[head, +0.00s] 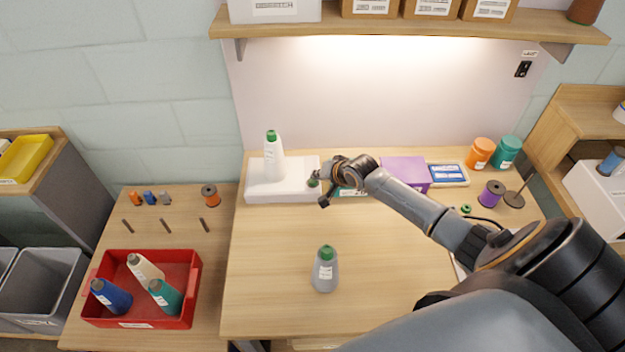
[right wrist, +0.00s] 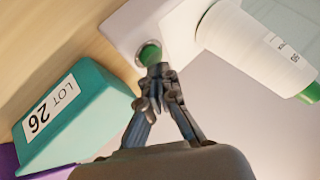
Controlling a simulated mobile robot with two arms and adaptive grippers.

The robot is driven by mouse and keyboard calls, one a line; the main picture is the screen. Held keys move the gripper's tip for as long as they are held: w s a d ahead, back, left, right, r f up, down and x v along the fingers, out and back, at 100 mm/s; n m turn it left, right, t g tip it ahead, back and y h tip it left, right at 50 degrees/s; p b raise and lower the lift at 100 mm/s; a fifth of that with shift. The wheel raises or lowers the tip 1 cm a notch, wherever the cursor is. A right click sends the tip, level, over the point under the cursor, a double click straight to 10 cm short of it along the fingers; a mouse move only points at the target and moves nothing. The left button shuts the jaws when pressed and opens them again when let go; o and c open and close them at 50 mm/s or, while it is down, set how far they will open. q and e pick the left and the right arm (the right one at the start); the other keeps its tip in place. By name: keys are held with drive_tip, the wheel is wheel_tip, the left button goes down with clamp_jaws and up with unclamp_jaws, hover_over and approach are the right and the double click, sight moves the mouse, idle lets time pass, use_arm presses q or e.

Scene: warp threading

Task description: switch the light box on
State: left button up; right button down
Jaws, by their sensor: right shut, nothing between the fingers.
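The light box (head: 262,192) is a low white box at the back left of the table. A round green button (head: 313,183) is at its right end, and it also shows in the right wrist view (right wrist: 150,53). A white cone with a green top (head: 272,158) stands on the box. My right gripper (head: 320,186) is shut and empty right at the button. In the right wrist view its fingertips (right wrist: 158,72) overlap the button's edge; I cannot tell whether they touch it. Whether the box is lit is unclear. My left gripper is not in view.
A teal box labelled LOT 26 (right wrist: 75,115) lies close beside my right gripper. A purple box (head: 408,172) and a blue-screened device (head: 448,174) are further right. A grey cone (head: 325,272) stands at the table's front middle. The table around it is clear.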

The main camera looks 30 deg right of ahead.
drive_tip(key=shift+f, duration=0.25)
idle(0.4)
drive_tip(key=shift+r+p, duration=0.6)
drive_tip(key=shift+p, duration=0.15)
drive_tip(key=shift+r, duration=0.1)
wheel_tip(320, 180, up, 6)
drive_tip(key=p, duration=0.6)
idle(0.4)
